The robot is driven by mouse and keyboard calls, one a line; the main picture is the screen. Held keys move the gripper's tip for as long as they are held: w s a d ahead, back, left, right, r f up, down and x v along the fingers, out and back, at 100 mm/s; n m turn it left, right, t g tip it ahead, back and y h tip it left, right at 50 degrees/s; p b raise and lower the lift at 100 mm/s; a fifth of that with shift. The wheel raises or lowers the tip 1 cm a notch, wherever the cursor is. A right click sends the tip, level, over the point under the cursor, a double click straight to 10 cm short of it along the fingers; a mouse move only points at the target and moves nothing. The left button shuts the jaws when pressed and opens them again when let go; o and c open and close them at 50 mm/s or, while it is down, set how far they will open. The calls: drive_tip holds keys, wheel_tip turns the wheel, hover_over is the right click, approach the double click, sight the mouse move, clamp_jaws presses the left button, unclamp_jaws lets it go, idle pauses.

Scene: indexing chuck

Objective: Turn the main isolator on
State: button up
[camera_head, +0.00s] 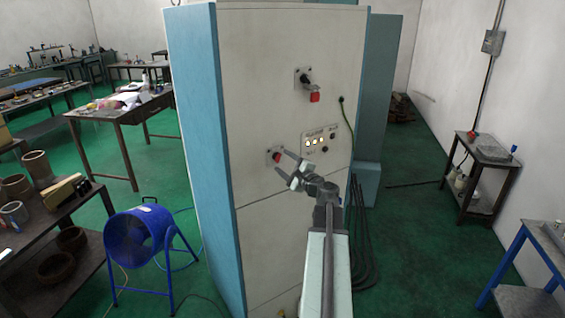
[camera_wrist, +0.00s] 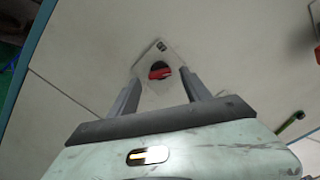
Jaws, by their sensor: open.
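A red rotary knob (camera_head: 276,157) sits on a small grey plate on the front of the pale cabinet (camera_head: 265,60). In the wrist view the knob (camera_wrist: 160,71) has a dark round base, and its red bar lies nearly crosswise. Another switch (camera_head: 304,77) with a dark handle is higher up, with a red block (camera_head: 314,97) below it. No readable label shows which is the main isolator. My gripper (camera_head: 281,162) is open in front of the lower knob. In the wrist view the fingers of my gripper (camera_wrist: 161,80) are on either side of it, apparently without touching.
A control panel (camera_head: 327,139) with lit lamps is right of the knob. A blue fan (camera_head: 143,240) stands at the lower left, with workbenches behind.

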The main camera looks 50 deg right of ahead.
drive_tip(key=v, duration=0.6)
drive_tip(key=shift+a, duration=0.1)
drive_tip(key=w+a+f+n+g+y+b, duration=0.1)
drive_tip(key=w+a+f+n+g+y, duration=0.35)
drive_tip(key=a, duration=0.65)
drive_tip(key=w+a+f+n+g+y+b, duration=0.1)
drive_tip(key=w+a+f+n+b, duration=0.15)
drive_tip(key=a+f+n, duration=0.6)
drive_tip(key=w+a+f+n+g+y+b, duration=0.1)
drive_tip(key=w+a+f+g+y, duration=0.2)
drive_tip(key=a, duration=1)
drive_tip(key=s+a+f+n+g+h+b, duration=0.1)
drive_tip(key=s+a+f+n+g, duration=0.3)
drive_tip(key=a, duration=0.6)
drive_tip(key=s+a+f+n+g+h+b, duration=0.2)
drive_tip(key=s+a+f+n+g, duration=0.3)
drive_tip(key=a+f+n, duration=0.3)
wheel_tip(320, 180, down, 4)
drive_tip(key=shift+s+a+r+n+h, duration=0.2)
drive_tip(key=shift+s+a+n+h, duration=0.25)
drive_tip(key=shift+a+h, duration=0.5)
